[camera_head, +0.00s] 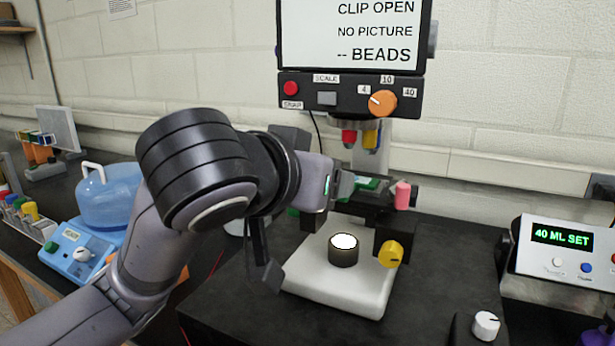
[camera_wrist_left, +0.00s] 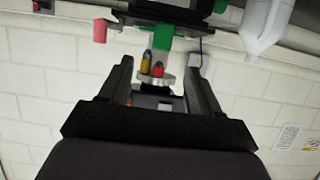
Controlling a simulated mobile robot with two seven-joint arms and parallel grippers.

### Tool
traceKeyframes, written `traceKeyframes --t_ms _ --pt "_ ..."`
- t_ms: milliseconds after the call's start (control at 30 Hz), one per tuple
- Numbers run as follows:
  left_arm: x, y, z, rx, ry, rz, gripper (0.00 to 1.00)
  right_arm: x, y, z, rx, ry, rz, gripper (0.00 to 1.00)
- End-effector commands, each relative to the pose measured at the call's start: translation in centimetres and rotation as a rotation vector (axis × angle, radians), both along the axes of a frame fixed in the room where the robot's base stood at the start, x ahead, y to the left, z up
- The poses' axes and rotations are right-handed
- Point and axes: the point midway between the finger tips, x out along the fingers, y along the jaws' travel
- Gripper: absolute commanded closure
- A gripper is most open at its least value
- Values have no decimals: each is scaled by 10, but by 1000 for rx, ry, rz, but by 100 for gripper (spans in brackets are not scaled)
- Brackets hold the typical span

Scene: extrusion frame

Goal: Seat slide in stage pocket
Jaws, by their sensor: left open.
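The microscope stage (camera_head: 377,204) is a dark platform under the red and yellow objectives (camera_head: 362,137). A green piece (camera_head: 366,183), perhaps the slide's end, lies at the stage; a glassy strip shows beside it. I cannot tell whether it sits in the pocket. In the left wrist view, green parts (camera_wrist_left: 162,38) show beyond the fingertips. My left gripper (camera_wrist_left: 160,68) is open, with nothing visibly clamped between its fingers. In the head view my left gripper (camera_head: 338,186) is at the stage's left side, partly hidden by my wrist. The pink-tipped lever (camera_head: 402,195) stands at the stage's right.
The screen (camera_head: 352,33) reads "CLIP OPEN, NO PICTURE, -- BEADS". A yellow knob (camera_head: 391,254) and lit round lamp (camera_head: 343,250) are below the stage on the white base (camera_head: 355,292). A blue jug (camera_head: 108,195) stands left; a "40 ML SET" device (camera_head: 565,245) stands right.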

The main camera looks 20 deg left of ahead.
Motion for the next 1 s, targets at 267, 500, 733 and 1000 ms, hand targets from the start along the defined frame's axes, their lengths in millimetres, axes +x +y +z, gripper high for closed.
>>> traceKeyframes --t_ms 267,500,733,1000 --pt "-15 2 5 2 5 6 37 0 0 7 0 -1 0 57" --pt "-17 3 4 -1 9 7 37 0 0 7 0 -1 0 57" --pt "-17 3 4 -1 9 7 37 0 0 7 0 -2 0 57" --pt "-17 2 4 -1 9 7 37 1 0 8 1 -4 0 57"
